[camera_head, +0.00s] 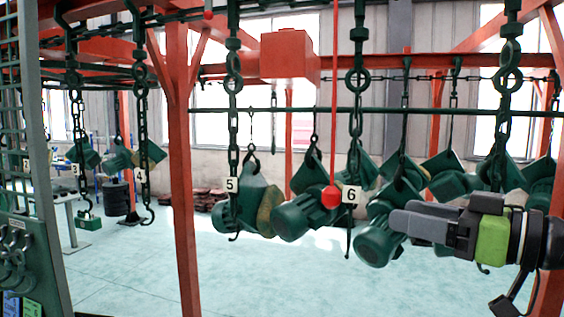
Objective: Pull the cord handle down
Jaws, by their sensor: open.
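A thin red cord (335,90) hangs straight down from above the top of the view. A red ball handle (331,197) is at its lower end, in front of the dark green hoists and just left of the tag marked 6. My gripper (392,222) comes in from the right, pointing left, with grey fingers and a green band behind them. It is open and empty. Its fingertips are to the right of the red ball and slightly lower, with a gap between them. The gap between the two fingers is hard to see from this side.
Dark chains with hooks hang around the handle, including those tagged 5 (232,185) and 6 (350,194). Green hoists (300,212) hang behind. A red post (183,170) stands at left. The pale floor (240,280) below is clear.

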